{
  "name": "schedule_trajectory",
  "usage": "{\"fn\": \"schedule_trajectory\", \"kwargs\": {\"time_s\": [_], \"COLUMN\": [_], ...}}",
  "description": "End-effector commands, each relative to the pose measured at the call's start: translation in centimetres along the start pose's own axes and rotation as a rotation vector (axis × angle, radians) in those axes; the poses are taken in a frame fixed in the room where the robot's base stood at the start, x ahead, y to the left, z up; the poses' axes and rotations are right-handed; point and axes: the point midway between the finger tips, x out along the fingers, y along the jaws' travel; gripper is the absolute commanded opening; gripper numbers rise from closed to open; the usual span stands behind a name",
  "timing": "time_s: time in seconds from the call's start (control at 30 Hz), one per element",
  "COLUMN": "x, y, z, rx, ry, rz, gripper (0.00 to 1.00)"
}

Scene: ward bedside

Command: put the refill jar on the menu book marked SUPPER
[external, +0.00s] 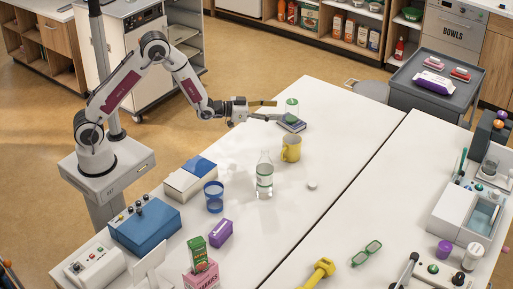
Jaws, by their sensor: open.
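A small clear jar with a green label or contents (291,106), which looks like the refill jar, stands upright at the far end of the white table. It appears to rest on a small dark blue-purple book (292,125); I cannot read any SUPPER marking on it. My gripper (279,110) reaches in from the left, level with the jar. Its fingers are spread, with the tips close to the jar's left side. I cannot tell whether a finger touches it. Part of the book's left edge is hidden near the lower finger.
A yellow mug (291,149) and a clear bottle (264,175) stand nearer on the table, with a white round lid (312,184) beside them. A blue cup (213,196) and a box (191,178) are left. The table right of the book is clear.

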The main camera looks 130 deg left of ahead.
Motion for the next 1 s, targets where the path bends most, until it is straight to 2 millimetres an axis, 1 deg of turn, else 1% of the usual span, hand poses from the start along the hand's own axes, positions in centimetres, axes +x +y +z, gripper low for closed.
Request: {"fn": "schedule_trajectory", "kwargs": {"time_s": [0.03, 0.1, 0.27, 0.4, 0.47, 0.6, 0.77, 0.97, 1.0], "x": [-0.4, -0.9, -2.6, -4.6, -5.6, -8.2, -11.7, -16.6, -17.6], "y": [1.6, 3.4, 7.4, 10.8, 12.2, 15.2, 18.4, 21.8, 22.4], "z": [-1.1, -2.0, -4.1, -5.6, -6.2, -7.4, -8.6, -9.5, -9.7], "rx": [0.006, 0.014, 0.032, 0.049, 0.057, 0.074, 0.097, 0.128, 0.134], "ry": [-0.014, -0.04, -0.1, -0.152, -0.175, -0.226, -0.285, -0.358, -0.372], "rz": [0.018, 0.038, 0.084, 0.124, 0.141, 0.18, 0.227, 0.285, 0.296], "gripper": [0.56, 0.56, 0.56, 0.56, 0.56, 0.56, 0.56, 0.56, 0.56]}}
